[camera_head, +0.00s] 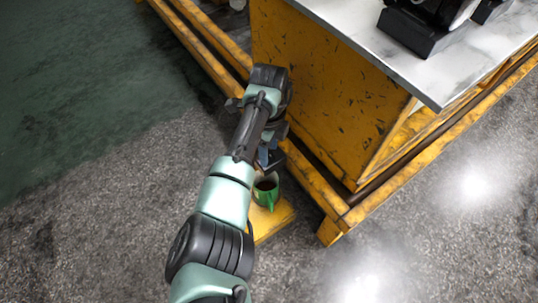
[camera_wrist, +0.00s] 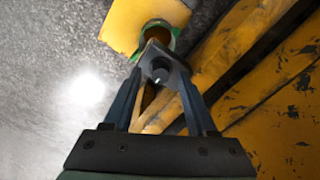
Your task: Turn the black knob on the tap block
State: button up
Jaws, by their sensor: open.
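My gripper (camera_head: 270,157) hangs low beside the yellow bench, just above a green cup in the picture. In the wrist view its two fingers (camera_wrist: 160,84) stand apart, open. A dark grey piece with a small round dark feature (camera_wrist: 161,68) shows between the fingertips. I cannot tell whether it is the tap block with its knob or part of my gripper. No black knob or tap block can be made out for certain in either view.
A green cup (camera_head: 267,196) with dark contents stands on a yellow plate (camera_head: 270,221); the wrist view shows its rim (camera_wrist: 174,31). The worn yellow bench wall (camera_head: 325,85) and yellow floor rails (camera_head: 315,183) are close right. Black parts (camera_head: 412,32) sit on the grey top. Floor at left is clear.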

jog(key=shift+f, duration=0.45)
grip_shut()
